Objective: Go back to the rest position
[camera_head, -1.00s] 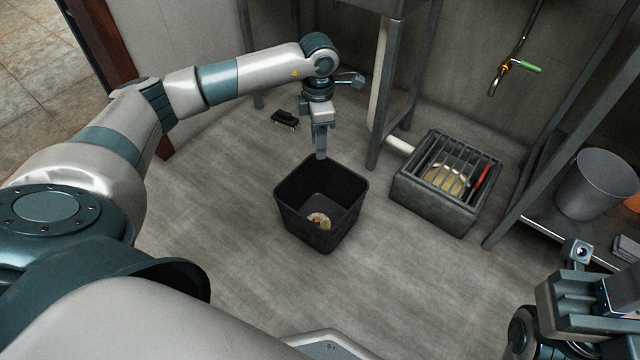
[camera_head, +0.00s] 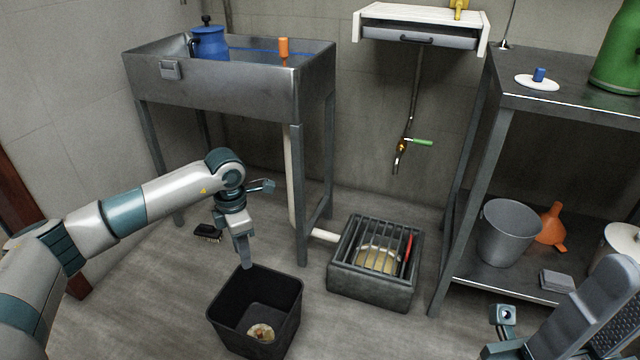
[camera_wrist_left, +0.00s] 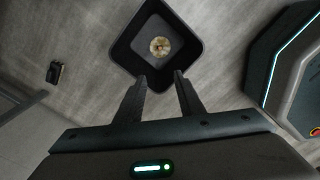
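My left gripper (camera_head: 246,262) hangs fingers-down above the back rim of a black bin (camera_head: 285,318). In the left wrist view its two fingers (camera_wrist_left: 160,74) stand apart with nothing between them. The bin (camera_wrist_left: 192,42) lies just beyond the fingertips in that view. A small round pale item (camera_head: 261,333) lies on the bin's bottom, and it also shows in the wrist view (camera_wrist_left: 160,47). Part of my right arm and hand (camera_head: 590,318) shows at the lower right edge. Its fingers cannot be made out clearly.
A metal sink (camera_head: 215,90) on legs stands behind the left arm. A grated floor drain box (camera_head: 372,290) is right of the bin. A steel shelf table (camera_head: 560,100) stands at right, with a grey bucket (camera_head: 505,235) and orange funnel (camera_head: 552,227) below. A black brush (camera_head: 208,232) lies on the floor.

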